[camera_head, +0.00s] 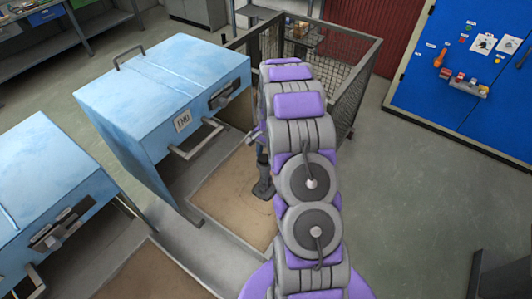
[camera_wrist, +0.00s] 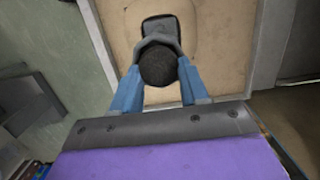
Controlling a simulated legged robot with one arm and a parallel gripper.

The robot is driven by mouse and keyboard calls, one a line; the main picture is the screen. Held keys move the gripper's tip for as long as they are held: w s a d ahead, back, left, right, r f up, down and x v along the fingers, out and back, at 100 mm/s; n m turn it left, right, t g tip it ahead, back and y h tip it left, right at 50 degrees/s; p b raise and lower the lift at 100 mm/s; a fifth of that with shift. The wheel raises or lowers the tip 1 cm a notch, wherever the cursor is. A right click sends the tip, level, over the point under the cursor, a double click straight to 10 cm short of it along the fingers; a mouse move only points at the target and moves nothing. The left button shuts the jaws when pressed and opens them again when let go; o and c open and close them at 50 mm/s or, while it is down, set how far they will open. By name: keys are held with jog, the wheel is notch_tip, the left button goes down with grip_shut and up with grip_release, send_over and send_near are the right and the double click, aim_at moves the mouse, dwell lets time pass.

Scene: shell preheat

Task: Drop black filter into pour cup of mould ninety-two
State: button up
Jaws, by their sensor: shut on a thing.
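In the wrist view, the two blue fingers of my gripper (camera_wrist: 160,72) are shut on a round, dark, speckled piece, which looks like the black filter (camera_wrist: 158,67). Just beyond it is a dark grey shape (camera_wrist: 160,27) with a squarish base, which looks like a mould. The filter covers part of it, and I cannot tell whether they touch. In the head view, a slim dark grey mould (camera_head: 263,187) stands upright on a tan board (camera_head: 222,200), just left of my arm. My arm hides most of the gripper there. No mould number is readable.
A light blue box (camera_head: 165,80) with an "END" label (camera_head: 183,120) and handles stands left of the mould. Another blue box (camera_head: 40,180) is at lower left. A wire mesh cage (camera_head: 345,85) stands behind my arm. Floor (camera_head: 420,190) is open at right, before a blue cabinet (camera_head: 470,80).

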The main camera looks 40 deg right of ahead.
jog(key=shift+d, duration=0.4)
jog(key=o, duration=1.1)
jog(key=shift+a, duration=0.2)
notch_tip(320, 180, up, 17)
jog(key=d, duration=0.2)
jog(key=shift+w+d+p, duration=0.3)
jog(key=shift+w+p, duration=0.1)
jog(key=shift+p, duration=0.05)
